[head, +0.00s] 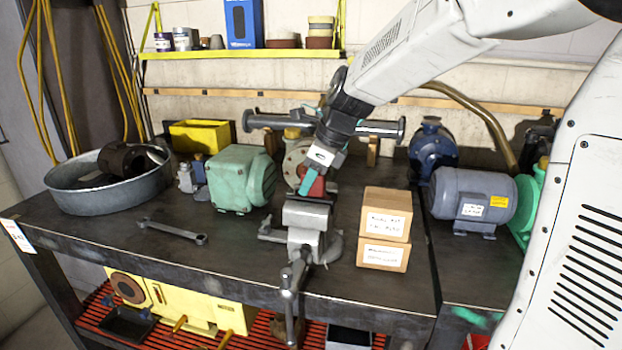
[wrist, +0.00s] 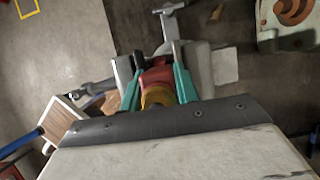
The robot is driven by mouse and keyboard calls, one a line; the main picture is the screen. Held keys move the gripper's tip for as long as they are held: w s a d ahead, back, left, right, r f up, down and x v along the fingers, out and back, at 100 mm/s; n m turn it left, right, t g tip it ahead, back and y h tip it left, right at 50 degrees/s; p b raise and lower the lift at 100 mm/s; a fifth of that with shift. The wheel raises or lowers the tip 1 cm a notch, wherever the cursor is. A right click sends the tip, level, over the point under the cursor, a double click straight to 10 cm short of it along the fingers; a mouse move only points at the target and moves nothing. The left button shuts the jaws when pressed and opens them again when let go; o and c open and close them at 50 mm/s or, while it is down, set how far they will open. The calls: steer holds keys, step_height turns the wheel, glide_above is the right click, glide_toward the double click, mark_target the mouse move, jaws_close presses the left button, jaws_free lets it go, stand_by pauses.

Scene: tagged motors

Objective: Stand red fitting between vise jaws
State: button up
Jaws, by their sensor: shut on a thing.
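The red fitting (wrist: 155,78) is held between the green fingers of my gripper (wrist: 158,82) in the wrist view. It has a yellow-brown end toward the camera. In the head view the red fitting (head: 316,187) shows just above the grey vise (head: 306,216), behind a green finger of my gripper (head: 310,180). The vise stands near the front edge of the bench. In the wrist view the vise (wrist: 196,62) lies around and beyond the fitting. I cannot tell whether the fitting touches the jaws or sits between them.
Two stacked cardboard boxes (head: 386,212) stand right of the vise. A green motor (head: 240,178) stands to its left, and a wrench (head: 173,231) lies farther left. A grey-blue motor (head: 472,198) is at the right. The bench (head: 130,262) is bare at front left.

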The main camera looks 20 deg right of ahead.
steer(key=o, duration=1.2)
steer(key=shift+s+d+f, duration=0.15)
steer(key=shift+s+f, duration=0.05)
steer(key=shift+f, duration=0.8)
steer(key=shift+c, duration=0.2)
steer(key=shift+s, duration=0.1)
steer(key=shift+r, duration=0.4)
steer(key=v, duration=0.6)
steer(key=w+v, duration=0.1)
steer(key=v, duration=0.1)
steer(key=shift+r, duration=0.6)
steer(key=s+f+n+g+h, duration=0.1)
steer(key=s+f+n, duration=0.3)
steer(key=s+n, duration=0.8)
steer(key=s+f+n+h, duration=0.2)
steer(key=s+f+n, duration=0.2)
steer(key=s+n, duration=0.9)
steer(key=s, duration=0.4)
steer(key=shift+s+d+g+h, duration=0.25)
steer(key=shift+g+h, duration=0.05)
steer(key=shift+g, duration=0.1)
